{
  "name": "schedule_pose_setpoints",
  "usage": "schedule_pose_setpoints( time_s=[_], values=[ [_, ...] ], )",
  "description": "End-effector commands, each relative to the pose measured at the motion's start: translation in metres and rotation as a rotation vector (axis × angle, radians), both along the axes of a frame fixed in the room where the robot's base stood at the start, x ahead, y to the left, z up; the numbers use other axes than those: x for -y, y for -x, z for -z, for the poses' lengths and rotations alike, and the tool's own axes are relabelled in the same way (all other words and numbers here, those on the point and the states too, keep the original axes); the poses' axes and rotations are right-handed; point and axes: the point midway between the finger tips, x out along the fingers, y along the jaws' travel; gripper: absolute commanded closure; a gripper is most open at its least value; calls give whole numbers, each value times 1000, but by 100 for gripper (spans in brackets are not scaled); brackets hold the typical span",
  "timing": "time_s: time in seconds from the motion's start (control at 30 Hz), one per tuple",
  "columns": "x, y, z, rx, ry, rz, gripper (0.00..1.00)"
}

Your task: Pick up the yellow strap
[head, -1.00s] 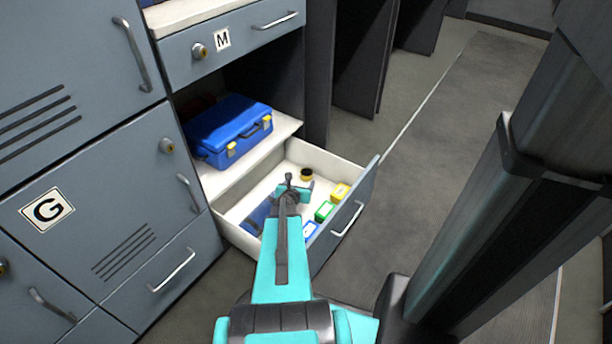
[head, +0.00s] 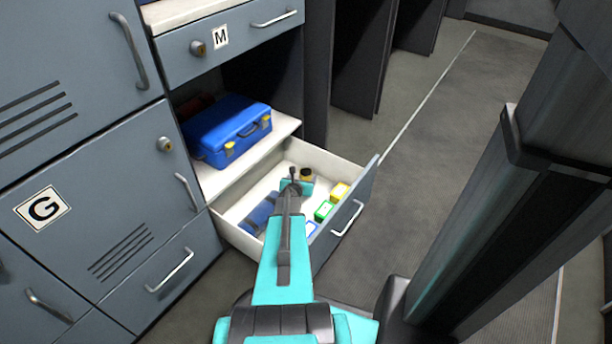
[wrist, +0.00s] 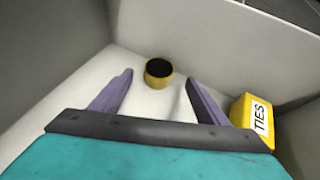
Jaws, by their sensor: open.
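The yellow strap appears to be the small round roll with a yellow side and black top (wrist: 158,72), standing on the white drawer floor near a back corner. It also shows in the head view (head: 306,174), just beyond my arm's end. In the wrist view my gripper (wrist: 157,80) is open, its two purple fingers spread to either side, with the roll centred just beyond the fingertips. Nothing is between the fingers. In the head view my arm's end hides the fingers and part of the drawer.
The open drawer (head: 232,231) has raised walls. A yellow box marked TIES (wrist: 256,120) stands right of my gripper. Green (head: 323,210) and blue-and-white boxes and a dark blue item (head: 258,213) also lie inside. A blue case (head: 222,130) sits on the shelf above.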

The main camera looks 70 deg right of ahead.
Motion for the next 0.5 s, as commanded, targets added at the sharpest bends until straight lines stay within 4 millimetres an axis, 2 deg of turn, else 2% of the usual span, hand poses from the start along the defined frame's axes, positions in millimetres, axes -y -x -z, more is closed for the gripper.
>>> schedule_pose_setpoints(
  time_s=[0.17, 0.5],
  values=[
    [10, -2, 6, 0, 0, 0, 32],
    [11, -2, 6, 0, 0, -1, 32]
  ],
)
